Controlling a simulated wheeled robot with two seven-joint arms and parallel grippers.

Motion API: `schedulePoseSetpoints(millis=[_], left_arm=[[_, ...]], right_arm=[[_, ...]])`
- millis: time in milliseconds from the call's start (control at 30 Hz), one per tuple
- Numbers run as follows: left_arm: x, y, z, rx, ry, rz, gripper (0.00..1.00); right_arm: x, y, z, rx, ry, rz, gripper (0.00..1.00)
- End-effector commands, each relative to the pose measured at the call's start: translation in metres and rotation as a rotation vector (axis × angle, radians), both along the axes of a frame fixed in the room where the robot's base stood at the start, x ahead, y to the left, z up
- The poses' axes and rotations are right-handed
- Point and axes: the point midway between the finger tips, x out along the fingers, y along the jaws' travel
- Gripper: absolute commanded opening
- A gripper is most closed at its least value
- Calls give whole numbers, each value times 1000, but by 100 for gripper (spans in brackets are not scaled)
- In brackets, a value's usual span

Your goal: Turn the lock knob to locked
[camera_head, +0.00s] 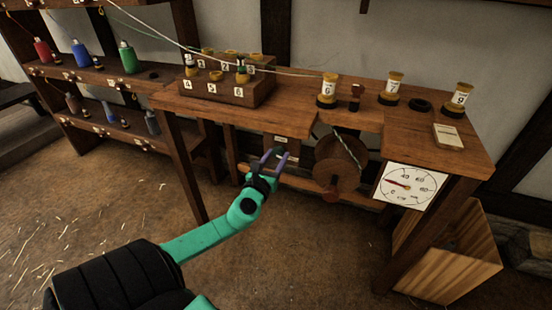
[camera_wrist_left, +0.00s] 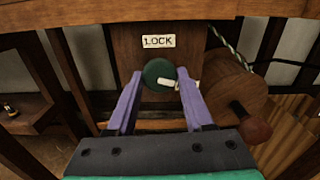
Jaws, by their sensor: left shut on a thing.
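The lock knob (camera_wrist_left: 155,69) is a round dark green knob on a wooden panel, below a white LOCK label (camera_wrist_left: 159,41) in the left wrist view. A white pointer (camera_wrist_left: 167,83) on it points right and slightly down. My left gripper (camera_wrist_left: 160,76) has its two purple fingers on either side of the knob and is shut on it. In the head view my left gripper (camera_head: 274,158) is under the table's front edge, at the wooden panel (camera_head: 284,145); the knob cannot be made out there. My right gripper is out of view.
A wooden reel (camera_head: 340,160) with a crank knob (camera_head: 331,195) is right of the panel. A white dial (camera_head: 409,186) hangs further right. The tabletop (camera_head: 300,100) overhangs the gripper and holds numbered spools. Open floor (camera_head: 110,210) lies left.

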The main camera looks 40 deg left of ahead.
Motion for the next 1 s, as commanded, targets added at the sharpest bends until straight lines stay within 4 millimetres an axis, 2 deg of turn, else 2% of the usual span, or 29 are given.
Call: schedulePoseSetpoints(millis=[100, 500, 1000], left_arm=[[0, 0, -2, -60, -21, 0, 0], [0, -1, -1, -384, -136, 0, 0], [1, -1, 1, -833, -293, 2, 0]], right_arm=[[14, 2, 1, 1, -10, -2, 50], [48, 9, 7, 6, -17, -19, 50], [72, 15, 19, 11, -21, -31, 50]])
